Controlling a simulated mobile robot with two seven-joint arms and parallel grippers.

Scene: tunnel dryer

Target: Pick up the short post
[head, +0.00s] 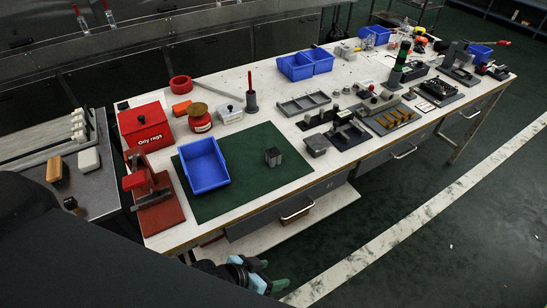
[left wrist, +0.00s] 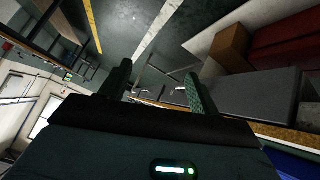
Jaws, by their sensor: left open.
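The short post looks to be the small grey block-like post (head: 273,157) standing upright on the green mat (head: 240,200), right of a blue bin, in the head view. My left gripper (head: 271,276) is low at the bottom of the head view, in front of the bench's near edge and well away from the post. In the left wrist view its two fingers (left wrist: 158,82) are spread apart with nothing between them. I cannot make out the post in the left wrist view. My right gripper is not in view.
The blue bin (head: 203,164) sits on the mat's left part. A red clamp-like fixture (head: 153,188) and a red oily rags box (head: 144,126) stand left. Grey trays and fixtures (head: 345,133) crowd the bench to the right. The mat around the post is clear.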

